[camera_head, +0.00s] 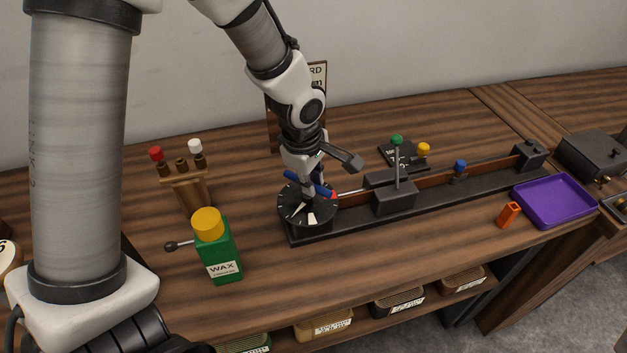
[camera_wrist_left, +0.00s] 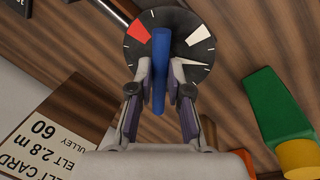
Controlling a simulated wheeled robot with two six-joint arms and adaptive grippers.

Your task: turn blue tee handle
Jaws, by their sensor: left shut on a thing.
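The blue tee handle (camera_head: 323,189) sits over a black round dial (camera_head: 296,211) with white marks and a red sector, at the left end of a long dark bench rig. My left gripper (camera_head: 308,186) comes down from above and is shut on the handle. In the left wrist view, the blue bar (camera_wrist_left: 160,48) stands between the two fingers of the left gripper (camera_wrist_left: 160,68), with the dial (camera_wrist_left: 172,18) behind it. The handle's stem is hidden. My right gripper is not in view.
A green wax bottle (camera_head: 222,259) with a yellow cap stands front left of the dial. A wooden rack (camera_head: 187,185) is behind it. The rig carries a green-knobbed lever (camera_head: 397,165). A purple tray (camera_head: 555,202) and an orange block (camera_head: 508,215) lie right.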

